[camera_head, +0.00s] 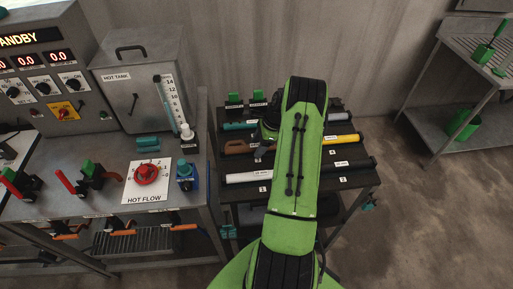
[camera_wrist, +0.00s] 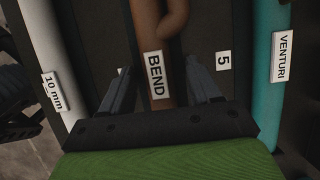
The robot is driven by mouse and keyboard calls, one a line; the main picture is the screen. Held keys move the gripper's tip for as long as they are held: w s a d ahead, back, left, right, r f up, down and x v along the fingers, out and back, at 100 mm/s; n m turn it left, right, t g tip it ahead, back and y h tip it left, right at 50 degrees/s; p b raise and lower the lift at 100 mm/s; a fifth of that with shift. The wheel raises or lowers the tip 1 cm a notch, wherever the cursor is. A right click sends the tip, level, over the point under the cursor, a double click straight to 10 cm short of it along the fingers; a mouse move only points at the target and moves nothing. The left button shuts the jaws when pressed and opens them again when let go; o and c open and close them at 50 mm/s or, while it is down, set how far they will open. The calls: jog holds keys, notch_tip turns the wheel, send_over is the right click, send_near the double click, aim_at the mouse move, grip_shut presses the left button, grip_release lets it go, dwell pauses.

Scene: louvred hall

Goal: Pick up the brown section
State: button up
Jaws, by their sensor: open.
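The brown section (camera_head: 238,147) lies on the dark rack (camera_head: 290,194), partly hidden behind my green arm in the head view. In the wrist view the brown section (camera_wrist: 146,25) runs up the middle, carries a white label reading BEND, and has a curved part at its upper right. My gripper (camera_wrist: 159,66) is open, with one finger on each side of the brown section. I cannot tell whether the fingers touch it or how far above the rack they are. In the head view my gripper (camera_head: 264,143) is mostly hidden by the arm.
A white 10 mm pipe (camera_wrist: 44,45) lies left of the brown section and a teal VENTURI pipe (camera_wrist: 268,85) right of it. Yellow (camera_head: 340,140) and black (camera_head: 345,165) sections share the rack. A bench with a hot tank (camera_head: 140,85) stands left.

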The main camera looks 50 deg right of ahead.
jog(key=shift+s+a, duration=0.1)
jog(key=shift+c, duration=0.7)
jog(key=shift+r, duration=0.1)
grip_shut()
